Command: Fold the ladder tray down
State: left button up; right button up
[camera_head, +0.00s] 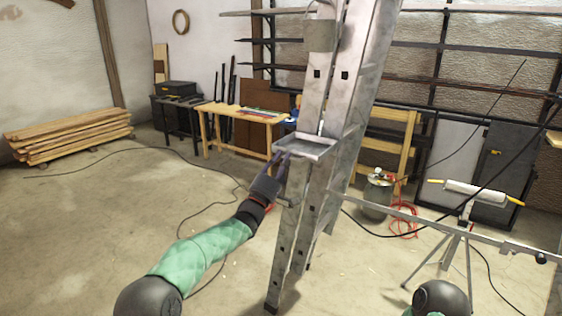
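A grey metal stepladder (313,90) stands upright in the middle of the head view, its top cut off by the frame. The ladder tray (312,146), a shallow grey metal tray, sticks out from the ladder at mid-height and looks roughly level. My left gripper (283,157) is at the tray's left front edge, with its dark fingertips close to the rim. The fingers look spread apart. I cannot tell whether they touch the tray. My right gripper is not in view; only a dark rounded part of my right arm shows at the bottom right.
A wooden workbench (240,117) stands behind the ladder. Stacked boards (70,136) lie at the far left. A metal drum (377,196), red cable (404,217) and a roller stand (470,205) are on the right. Cables cross the floor; the left foreground floor is mostly clear.

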pick_arm(q)
jog(key=shift+w+d+f, duration=0.25)
jog(key=shift+d+f, duration=0.3)
jog(key=shift+f, duration=0.45)
jog(key=a+r+v, duration=0.1)
jog(key=v, duration=1)
jog(key=shift+s, duration=0.4)
jog(key=shift+a+r, duration=0.15)
